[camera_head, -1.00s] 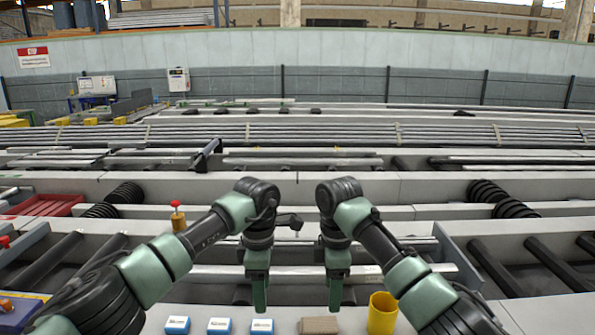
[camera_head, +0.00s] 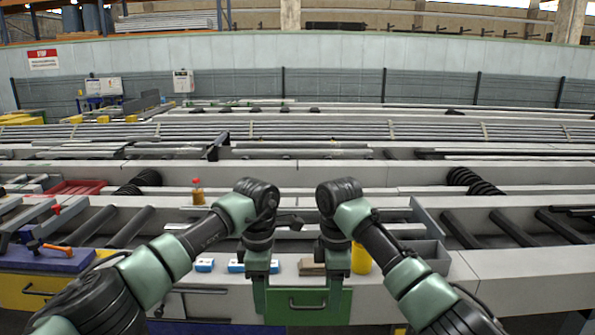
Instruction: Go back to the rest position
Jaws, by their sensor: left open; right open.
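My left gripper (camera_head: 259,296) and my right gripper (camera_head: 333,300) hang side by side, pointing down in front of the runout table (camera_head: 490,262). Both are seen edge-on, are open and hold nothing. Behind them, on the table's near ledge, are small blue-and-white boxes (camera_head: 204,265), a brown block (camera_head: 308,267) and a yellow cup (camera_head: 361,260).
A green drawer front (camera_head: 297,307) with a dark handle is below the ledge between my grippers. A bottle with a red cap (camera_head: 197,192) stands farther back. At left are a blue tray with tools (camera_head: 45,258) and a red bin (camera_head: 78,187). Dark rollers (camera_head: 505,227) are at right.

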